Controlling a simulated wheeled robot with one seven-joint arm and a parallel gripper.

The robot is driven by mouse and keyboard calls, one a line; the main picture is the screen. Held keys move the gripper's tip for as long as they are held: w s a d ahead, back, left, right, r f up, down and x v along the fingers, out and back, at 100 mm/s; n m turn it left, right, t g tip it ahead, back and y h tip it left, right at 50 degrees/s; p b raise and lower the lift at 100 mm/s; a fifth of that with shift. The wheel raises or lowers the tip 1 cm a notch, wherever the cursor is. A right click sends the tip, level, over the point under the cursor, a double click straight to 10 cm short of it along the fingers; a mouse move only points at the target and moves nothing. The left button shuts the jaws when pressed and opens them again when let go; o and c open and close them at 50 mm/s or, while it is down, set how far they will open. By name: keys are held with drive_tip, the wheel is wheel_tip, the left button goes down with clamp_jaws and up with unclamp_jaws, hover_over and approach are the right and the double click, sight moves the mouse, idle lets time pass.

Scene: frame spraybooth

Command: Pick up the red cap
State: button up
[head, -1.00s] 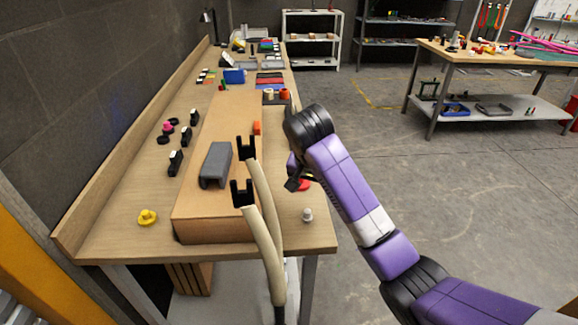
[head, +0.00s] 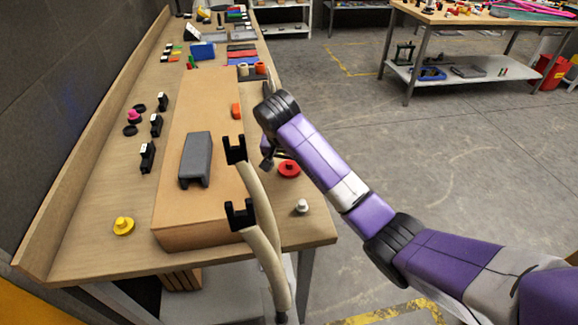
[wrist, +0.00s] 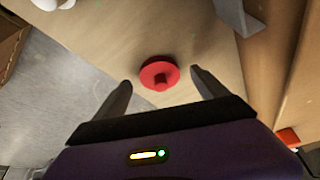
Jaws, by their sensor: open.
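The red cap (head: 289,169) lies on the workbench (head: 90,216) near its right edge. In the wrist view the red cap (wrist: 159,73) is a round disc with a raised knob, standing just beyond and between my fingertips. My gripper (wrist: 158,84) is open and empty, with one finger on each side of the view. In the head view my gripper (head: 267,163) is partly hidden by my own wrist and sits just left of the cap. The cap is not touched by the fingers as far as I can see.
A cardboard-coloured box (head: 217,208) with a grey block (head: 195,159) on it stands to the left. Pale curved tubes with black forked ends (head: 256,187) rise in front of it. A white cap (head: 302,206) and a yellow cap (head: 123,226) sit near the front.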

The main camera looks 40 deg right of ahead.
drive_tip(key=shift+x, duration=0.8)
drive_tip(key=shift+c, duration=0.4)
drive_tip(key=c, duration=1.3)
drive_tip(key=shift+r, duration=0.1)
